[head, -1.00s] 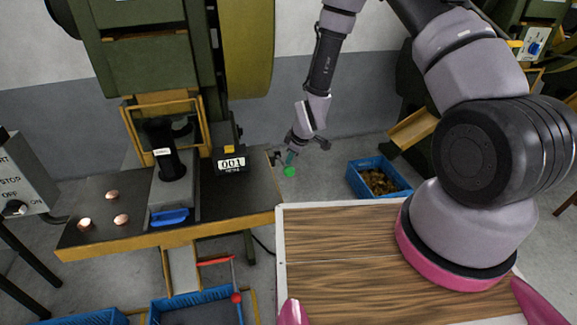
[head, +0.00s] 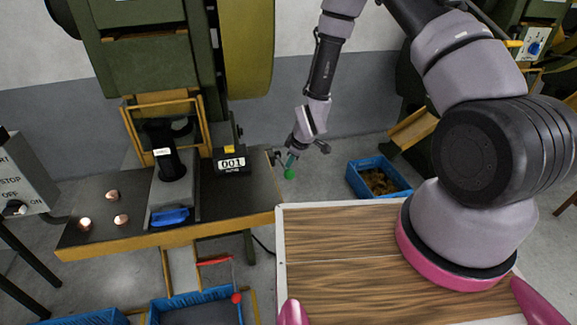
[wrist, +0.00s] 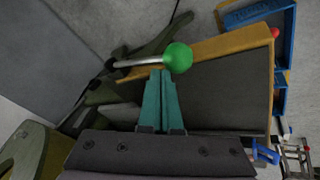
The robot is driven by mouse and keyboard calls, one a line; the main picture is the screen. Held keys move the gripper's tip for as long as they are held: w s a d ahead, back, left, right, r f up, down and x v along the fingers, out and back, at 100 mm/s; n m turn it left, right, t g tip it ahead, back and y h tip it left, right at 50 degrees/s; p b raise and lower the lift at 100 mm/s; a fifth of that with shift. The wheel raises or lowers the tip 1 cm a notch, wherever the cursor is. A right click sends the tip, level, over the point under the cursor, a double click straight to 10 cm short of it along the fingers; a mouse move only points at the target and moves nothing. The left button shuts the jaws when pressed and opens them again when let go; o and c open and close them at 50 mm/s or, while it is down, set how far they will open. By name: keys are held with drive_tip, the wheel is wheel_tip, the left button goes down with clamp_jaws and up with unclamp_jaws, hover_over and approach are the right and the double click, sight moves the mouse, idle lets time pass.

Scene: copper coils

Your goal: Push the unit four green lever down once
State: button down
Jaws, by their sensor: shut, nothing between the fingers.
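The green lever's round knob (head: 289,174) sits just past the right end of the machine's bench in the head view. In the wrist view the green knob (wrist: 178,57) is on a thin metal rod (wrist: 140,62) that runs to the left. My gripper (head: 291,160) is right above the knob in the head view. In the wrist view its teal fingertips (wrist: 162,72) are together and empty, overlapping the lower edge of the knob and rod. Whether they touch is hard to tell. The machine's number plate (head: 231,164) reads 001.
The dark bench (head: 236,204) holds several copper pieces and a blue part (head: 170,216). A red-knobbed lever (head: 236,298) stands in front, near a blue bin (head: 195,308). Another blue bin (head: 379,178) is on the floor at right.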

sight(291, 170)
drive_tip(key=shift+s+d+f, duration=0.1)
drive_tip(key=shift+s+f, duration=0.2)
drive_tip(key=shift+f, duration=0.5)
drive_tip(key=shift+s+d+f, duration=0.1)
drive_tip(key=shift+s+f, duration=0.2)
drive_tip(key=shift+f, duration=0.5)
idle(1.3)
idle(0.4)
drive_tip(key=shift+w+a+r, duration=0.1)
drive_tip(key=shift+w+r, duration=0.25)
drive_tip(key=shift+r, duration=0.6)
drive_tip(key=shift+w+a+r, duration=0.1)
drive_tip(key=shift+w+r, duration=0.25)
drive_tip(key=shift+r, duration=0.55)
drive_tip(key=shift+w+a+r, duration=0.1)
drive_tip(key=shift+w+r, duration=0.25)
drive_tip(key=shift+r, duration=0.6)
drive_tip(key=shift+w+a+r, duration=0.1)
drive_tip(key=shift+w+r, duration=0.2)
drive_tip(key=shift+r, duration=0.45)
drive_tip(key=shift+w+r, duration=0.25)
drive_tip(key=shift+r, duration=0.55)
drive_tip(key=shift+w+a+r, duration=0.1)
drive_tip(key=shift+w+r, duration=0.2)
drive_tip(key=shift+r, duration=0.45)
